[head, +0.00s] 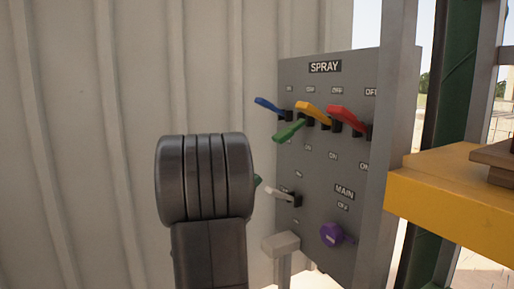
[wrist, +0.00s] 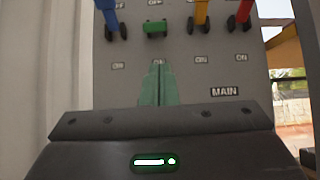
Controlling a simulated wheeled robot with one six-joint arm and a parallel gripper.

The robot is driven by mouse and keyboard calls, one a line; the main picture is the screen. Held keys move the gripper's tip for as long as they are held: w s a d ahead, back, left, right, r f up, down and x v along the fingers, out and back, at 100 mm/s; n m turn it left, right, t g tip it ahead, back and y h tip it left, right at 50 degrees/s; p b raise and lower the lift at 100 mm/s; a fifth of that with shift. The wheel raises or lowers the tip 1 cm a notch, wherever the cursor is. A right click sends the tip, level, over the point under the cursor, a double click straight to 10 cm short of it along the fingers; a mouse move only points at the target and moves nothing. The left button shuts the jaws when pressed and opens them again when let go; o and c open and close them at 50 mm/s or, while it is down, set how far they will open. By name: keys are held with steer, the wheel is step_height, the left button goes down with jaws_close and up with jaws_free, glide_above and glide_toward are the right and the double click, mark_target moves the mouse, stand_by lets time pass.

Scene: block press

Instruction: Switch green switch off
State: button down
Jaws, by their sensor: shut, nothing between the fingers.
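The green switch (head: 289,131) is a lever on the grey SPRAY panel (head: 318,180). It sticks out and tilts a little downward, while the levers beside it tilt upward. In the wrist view the green switch (wrist: 156,28) shows nearly end-on, with an OFF label above it and an ON label below. My gripper (wrist: 157,66) has green fingers pressed together, empty, below the green switch and apart from it in the picture.
Blue (head: 269,105), yellow (head: 313,112) and red (head: 346,118) levers flank the green one closely. Lower on the panel are a white lever (head: 281,195) and a purple knob (head: 332,235). A yellow ledge (head: 445,190) juts out at right. A corrugated wall (head: 75,130) stands at left.

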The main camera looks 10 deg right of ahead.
steer(key=shift+w+a, duration=0.25)
steer(key=shift+w, duration=0.2)
steer(key=shift+d+r, duration=0.1)
glide_toward(290, 130)
steer(key=w+d, duration=0.1)
steer(key=w+d+r, duration=0.1)
steer(key=w+d, duration=0.1)
steer(key=shift+d, duration=0.35)
steer(key=shift+r+p, duration=0.15)
steer(key=shift+p, duration=0.2)
steer(key=shift+a+r+y+p, duration=0.2)
steer(key=shift+a+y+p, duration=0.05)
steer(key=shift+y+p, duration=0.45)
